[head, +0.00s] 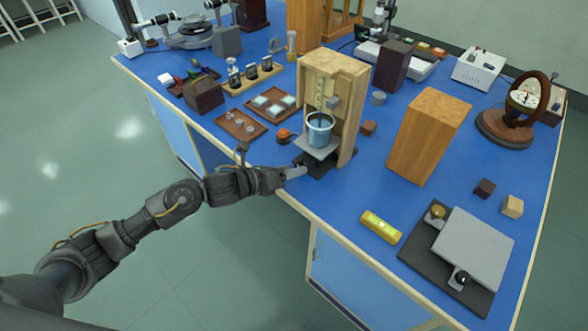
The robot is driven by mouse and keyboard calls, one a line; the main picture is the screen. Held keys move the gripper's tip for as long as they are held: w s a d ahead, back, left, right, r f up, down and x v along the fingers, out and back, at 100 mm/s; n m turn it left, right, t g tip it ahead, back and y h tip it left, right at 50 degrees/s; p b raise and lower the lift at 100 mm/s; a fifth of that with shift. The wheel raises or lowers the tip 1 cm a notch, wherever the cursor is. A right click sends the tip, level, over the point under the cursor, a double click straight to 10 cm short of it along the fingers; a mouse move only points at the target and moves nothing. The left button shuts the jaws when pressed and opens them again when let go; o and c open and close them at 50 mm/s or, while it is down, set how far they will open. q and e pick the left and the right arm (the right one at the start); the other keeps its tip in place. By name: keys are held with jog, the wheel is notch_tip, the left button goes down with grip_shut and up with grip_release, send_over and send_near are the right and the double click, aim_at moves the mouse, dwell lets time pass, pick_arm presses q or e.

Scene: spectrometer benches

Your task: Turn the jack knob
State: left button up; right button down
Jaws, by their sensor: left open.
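A small jack with a grey top plate (313,150) and a dark base (317,170) stands at the table's front edge, in the open wooden case (347,118). A blue-grey beaker (319,130) stands on its plate. My left gripper (300,171) is open at the jack's front left side, its light fingertips close to the dark base. I cannot make out the jack's knob there, and I cannot tell whether the fingers touch it. My right gripper is not in view.
An orange-topped object (283,135) and a brown tray (241,125) lie left of the jack. A wooden block (428,137) stands to the right. A yellow level (380,227) and a grey plate on a dark base (472,250) lie front right. Blue tabletop between them is clear.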

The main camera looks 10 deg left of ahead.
pick_arm(q)
jog(key=b+v, duration=0.1)
jog(key=v, duration=0.8)
